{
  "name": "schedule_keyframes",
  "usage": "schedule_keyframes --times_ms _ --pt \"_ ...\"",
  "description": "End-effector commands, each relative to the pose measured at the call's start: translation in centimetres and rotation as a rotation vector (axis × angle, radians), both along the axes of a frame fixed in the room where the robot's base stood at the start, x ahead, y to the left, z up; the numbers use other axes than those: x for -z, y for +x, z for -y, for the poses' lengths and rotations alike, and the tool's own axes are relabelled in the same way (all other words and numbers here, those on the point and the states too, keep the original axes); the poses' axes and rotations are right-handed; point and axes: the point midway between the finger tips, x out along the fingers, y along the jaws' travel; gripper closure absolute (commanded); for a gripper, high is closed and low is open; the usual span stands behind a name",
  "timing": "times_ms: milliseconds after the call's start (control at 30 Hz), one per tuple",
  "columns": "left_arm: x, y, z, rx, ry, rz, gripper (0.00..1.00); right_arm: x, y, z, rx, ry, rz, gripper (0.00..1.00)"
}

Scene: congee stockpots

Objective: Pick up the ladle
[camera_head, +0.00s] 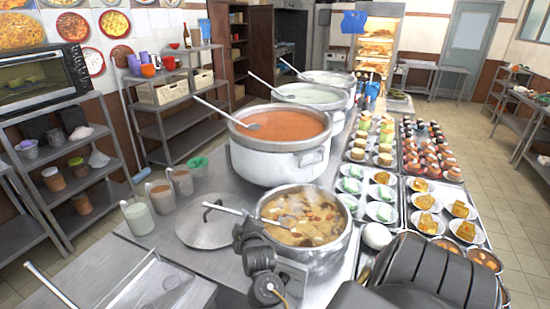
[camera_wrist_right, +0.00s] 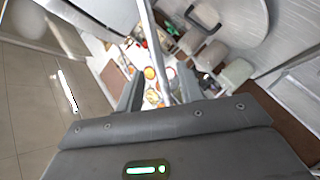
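A metal ladle (camera_head: 225,209) rests in the front pot (camera_head: 322,254) of chunky brown soup. Its bowl is at least partly in the soup, and its handle slopes left over the rim, above a round lid (camera_head: 205,232). My right gripper (camera_head: 245,232) is at the left rim of this pot, close to the handle. In the right wrist view, the two fingers (camera_wrist_right: 158,92) stand apart with a thin metal rod, apparently the ladle handle (camera_wrist_right: 153,45), running between them. Gaps show on both sides of the rod. My left gripper is not in view.
A large pot of red soup (camera_head: 283,160) stands behind, with more pots in a row, each with a ladle. Several mugs (camera_head: 160,195) stand left of the lid. Plated dishes (camera_head: 425,222) fill the counter's right side. A metal tray (camera_head: 160,285) is at the front left.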

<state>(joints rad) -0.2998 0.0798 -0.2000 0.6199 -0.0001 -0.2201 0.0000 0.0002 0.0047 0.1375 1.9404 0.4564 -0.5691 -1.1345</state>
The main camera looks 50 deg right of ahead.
Motion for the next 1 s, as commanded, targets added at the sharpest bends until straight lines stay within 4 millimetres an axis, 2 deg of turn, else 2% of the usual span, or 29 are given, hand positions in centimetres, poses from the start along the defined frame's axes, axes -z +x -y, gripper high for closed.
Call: schedule_keyframes --times_ms 200,300,433,667,933,1000 --pt "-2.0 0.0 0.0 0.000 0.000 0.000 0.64 -0.5 2.8 1.0 0.001 0.000 -0.001 0.63" --pt "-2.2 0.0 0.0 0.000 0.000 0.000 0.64 0.1 3.9 1.6 0.000 -0.002 -0.002 0.63" --pt "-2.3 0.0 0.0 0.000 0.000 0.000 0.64 0.4 4.6 2.0 0.000 0.000 0.000 0.63" --pt "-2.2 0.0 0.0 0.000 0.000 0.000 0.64 0.5 4.6 2.0 -0.001 0.000 0.001 0.63" --pt "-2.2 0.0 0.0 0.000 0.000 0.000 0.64 0.5 4.6 2.0 0.000 0.000 0.000 0.98" --pt "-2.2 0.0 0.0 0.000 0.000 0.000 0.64 0.5 4.6 2.0 0.000 0.000 0.000 1.00"
